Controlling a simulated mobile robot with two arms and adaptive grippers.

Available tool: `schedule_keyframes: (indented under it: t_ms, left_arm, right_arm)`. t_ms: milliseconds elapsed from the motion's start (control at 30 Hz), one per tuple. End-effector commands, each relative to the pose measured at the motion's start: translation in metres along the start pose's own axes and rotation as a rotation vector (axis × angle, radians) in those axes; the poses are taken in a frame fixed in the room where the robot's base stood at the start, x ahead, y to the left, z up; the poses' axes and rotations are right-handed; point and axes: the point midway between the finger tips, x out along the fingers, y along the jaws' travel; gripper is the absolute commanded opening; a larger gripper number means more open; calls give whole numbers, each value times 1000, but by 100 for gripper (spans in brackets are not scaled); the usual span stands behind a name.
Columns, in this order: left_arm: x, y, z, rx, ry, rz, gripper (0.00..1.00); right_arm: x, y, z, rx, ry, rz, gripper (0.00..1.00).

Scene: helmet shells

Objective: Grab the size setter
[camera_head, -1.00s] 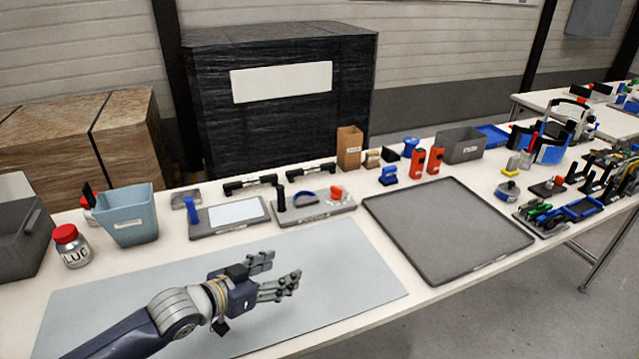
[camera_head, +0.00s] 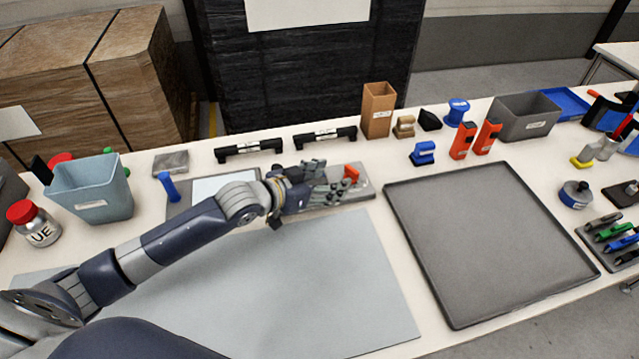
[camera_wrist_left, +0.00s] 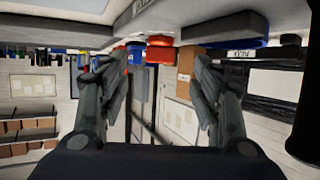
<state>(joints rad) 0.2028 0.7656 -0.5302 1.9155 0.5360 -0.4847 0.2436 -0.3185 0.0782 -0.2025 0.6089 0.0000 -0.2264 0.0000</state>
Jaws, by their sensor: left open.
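No label that I can read names the size setter, so I cannot tell for sure which thing it is. A small orange-red piece (camera_head: 351,171) sits on a small grey tray (camera_head: 362,190) at the back middle of the table. My left gripper (camera_head: 335,182) is over this tray, just left of the orange piece, and hides much of the tray. In the left wrist view, my left gripper (camera_wrist_left: 155,85) is open with nothing between its fingers. A red-orange piece (camera_wrist_left: 160,41) shows beyond the fingertips there. My right gripper is out of view.
Two black handles (camera_head: 248,149) lie behind the tray. A brown box (camera_head: 378,110), a small blue object (camera_head: 423,153) and two orange blocks (camera_head: 463,140) stand to the right. A large grey tray (camera_head: 490,310) and pale mat (camera_head: 300,290) lie in front. A blue-grey bin (camera_head: 92,190) stands left.

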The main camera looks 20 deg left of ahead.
Motion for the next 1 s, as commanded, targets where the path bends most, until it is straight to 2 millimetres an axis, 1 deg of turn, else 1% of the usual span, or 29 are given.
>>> schedule_keyframes:
  t_ms: [67, 167, 300, 367, 433, 533, 800, 867, 900, 967, 1000]
  left_arm:
    - [6, 0, -1, 0, 1, 0, 58]
    - [13, 1, -2, -1, 1, 1, 58]
    - [32, 1, -5, -1, 1, 1, 58]
    - [41, 2, -7, -1, 2, 1, 58]
    - [50, 1, -5, 0, 2, 0, 58]
    - [57, 1, -4, 1, 0, -1, 58]
    - [60, 1, -4, 1, 0, 0, 58]
    - [60, 1, -4, 1, 0, 0, 45]
    - [59, 1, -4, 1, 0, 0, 36]
    - [59, 1, -4, 1, 0, 0, 22]
    - [59, 1, -4, 1, 0, 0, 13]
  right_arm:
    - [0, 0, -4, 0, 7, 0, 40]
    - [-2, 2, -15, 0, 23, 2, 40]
    - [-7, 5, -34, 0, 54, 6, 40]
    - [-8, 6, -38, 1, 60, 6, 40]
    - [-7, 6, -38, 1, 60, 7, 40]
    - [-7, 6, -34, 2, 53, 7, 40]
    - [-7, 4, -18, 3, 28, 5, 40]
    - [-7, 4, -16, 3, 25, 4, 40]
    - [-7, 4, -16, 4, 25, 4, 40]
    - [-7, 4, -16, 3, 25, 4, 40]
    - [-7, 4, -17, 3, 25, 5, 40]
